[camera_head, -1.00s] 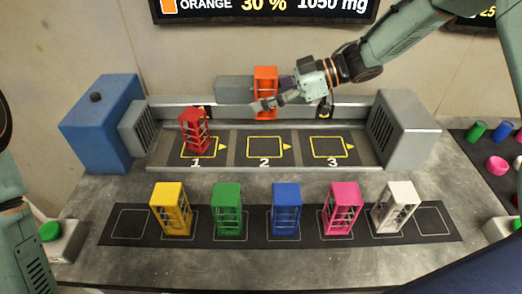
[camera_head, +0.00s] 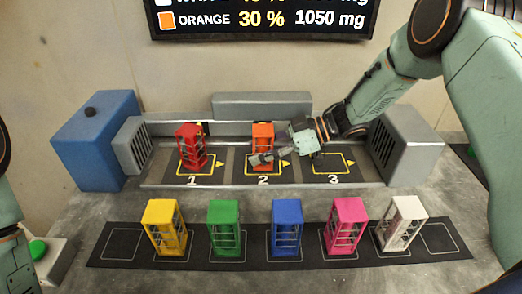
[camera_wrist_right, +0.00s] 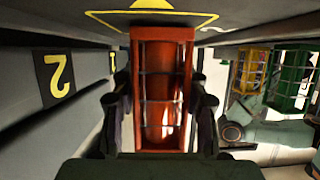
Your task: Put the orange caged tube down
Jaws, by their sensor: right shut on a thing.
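The orange caged tube (camera_head: 263,143) is at the square marked 2 in the spray booth, upright in the head view. My right gripper (camera_head: 264,158) is shut on it from the right. In the right wrist view the orange tube (camera_wrist_right: 161,90) stands between the two fingers (camera_wrist_right: 160,112), its end close to the yellow-outlined square (camera_wrist_right: 200,20). Whether it touches the floor I cannot tell. My left gripper is out of view; only part of my left arm shows at the left edge.
A red caged tube (camera_head: 190,146) stands at square 1, slightly tilted. Square 3 (camera_head: 333,163) is empty. Yellow (camera_head: 164,228), green (camera_head: 224,228), blue (camera_head: 287,227), pink (camera_head: 345,226) and white (camera_head: 401,223) tubes stand on the front black strip (camera_head: 118,246). A grey block (camera_head: 262,103) is behind.

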